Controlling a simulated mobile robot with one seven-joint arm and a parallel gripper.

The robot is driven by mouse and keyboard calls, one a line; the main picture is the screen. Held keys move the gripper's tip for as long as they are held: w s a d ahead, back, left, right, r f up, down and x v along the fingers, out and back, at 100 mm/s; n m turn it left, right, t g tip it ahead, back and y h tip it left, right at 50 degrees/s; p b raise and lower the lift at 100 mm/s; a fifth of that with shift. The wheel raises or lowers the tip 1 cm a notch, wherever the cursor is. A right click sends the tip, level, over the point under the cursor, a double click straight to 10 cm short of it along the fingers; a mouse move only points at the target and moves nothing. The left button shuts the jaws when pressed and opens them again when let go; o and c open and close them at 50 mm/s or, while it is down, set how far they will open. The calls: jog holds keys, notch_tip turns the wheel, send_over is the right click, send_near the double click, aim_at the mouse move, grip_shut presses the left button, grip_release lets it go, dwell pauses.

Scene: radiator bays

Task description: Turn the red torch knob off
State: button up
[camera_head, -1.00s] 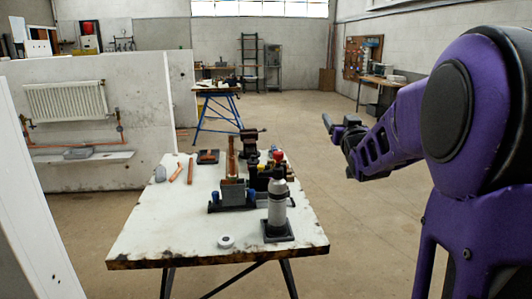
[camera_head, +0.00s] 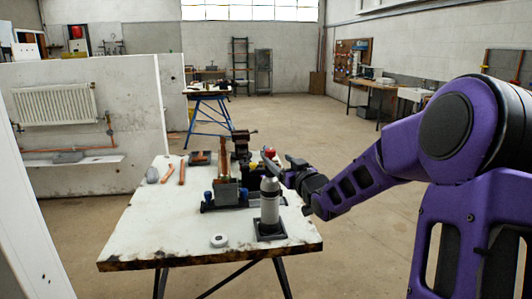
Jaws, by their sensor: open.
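A grey torch canister (camera_head: 269,205) stands upright in a dark square base near the right front of the white workbench. A small red knob-like part (camera_head: 270,153) shows just above and behind its top; I cannot tell whether it is attached to the torch. My gripper (camera_head: 285,171) reaches in from the right, open, with its dark fingers close to the canister's top and the red part. The fingers partly cover this area, and I cannot tell whether they touch anything.
The worn workbench (camera_head: 155,235) also bears a dark vise (camera_head: 241,145), a grey block fixture (camera_head: 226,190), copper pieces (camera_head: 167,173) and a white round item (camera_head: 219,240). Its left front is clear.

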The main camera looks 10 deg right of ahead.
jog(key=x, duration=1)
grip_shut()
